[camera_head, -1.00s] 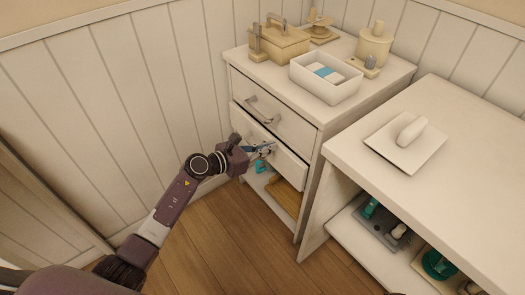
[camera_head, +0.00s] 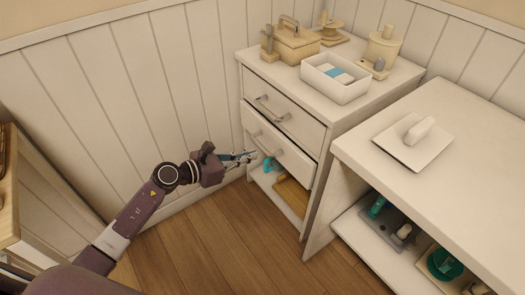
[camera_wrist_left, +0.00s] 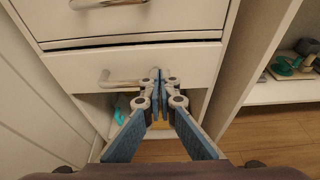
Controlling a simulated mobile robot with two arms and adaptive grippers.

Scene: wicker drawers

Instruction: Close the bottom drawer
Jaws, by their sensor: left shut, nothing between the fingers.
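The bottom drawer (camera_head: 293,157) is the lower white drawer front of the wicker-drawer cabinet, with a metal bar handle (camera_head: 268,147). My right gripper is not in view.
Above is the closed top drawer (camera_head: 285,106). An open shelf (camera_head: 268,180) below holds a teal item and a tan item. A white table (camera_head: 470,150) with a lower shelf stands at right. Containers, including a white box (camera_head: 337,80), stand on the cabinet. The wooden floor (camera_head: 230,235) in front is clear.

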